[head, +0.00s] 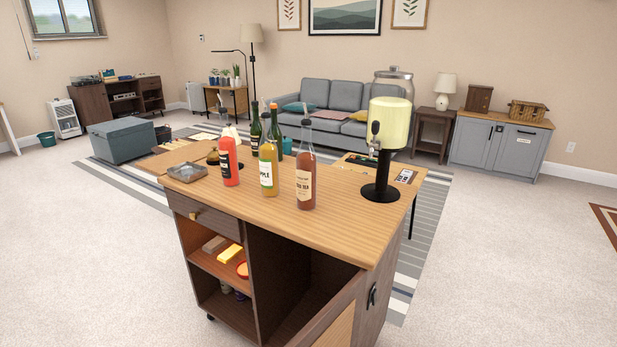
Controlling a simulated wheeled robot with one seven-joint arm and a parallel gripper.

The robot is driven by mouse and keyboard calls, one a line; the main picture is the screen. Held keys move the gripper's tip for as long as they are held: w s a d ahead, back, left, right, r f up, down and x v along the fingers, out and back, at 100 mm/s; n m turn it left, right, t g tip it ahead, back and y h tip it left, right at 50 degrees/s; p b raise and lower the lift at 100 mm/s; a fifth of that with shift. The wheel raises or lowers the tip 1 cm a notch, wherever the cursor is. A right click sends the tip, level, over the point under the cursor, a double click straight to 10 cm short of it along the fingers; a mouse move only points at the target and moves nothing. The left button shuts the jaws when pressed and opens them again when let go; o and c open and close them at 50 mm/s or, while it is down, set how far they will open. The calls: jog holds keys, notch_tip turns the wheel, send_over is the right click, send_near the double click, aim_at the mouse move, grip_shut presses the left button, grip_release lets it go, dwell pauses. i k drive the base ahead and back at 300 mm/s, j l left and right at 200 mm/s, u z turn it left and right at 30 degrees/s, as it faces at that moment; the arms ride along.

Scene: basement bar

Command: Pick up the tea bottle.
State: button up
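The tea bottle (305,185) stands upright on the wooden top of a bar cart (335,233). It is brown, with a clear narrow neck and a pale label that seems to end in "TEA". A yellow-orange bottle (268,172) with a label reading partly "PPLE" stands just to its left, with a small gap between them. A red bottle (228,162) stands farther left. My gripper is not in view.
A drink dispenser (390,125) on a black stand is right of the tea bottle. Dark green bottles (275,136) stand behind, and a glass ashtray (187,172) lies left. The cart top's front is clear.

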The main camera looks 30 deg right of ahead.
aim_at(306, 159)
jog(key=i+l+z, duration=0.1)
jog(key=i, duration=0.3)
jog(key=i+l+z, duration=0.1)
jog(key=i, duration=0.35)
jog(key=l, duration=0.1)
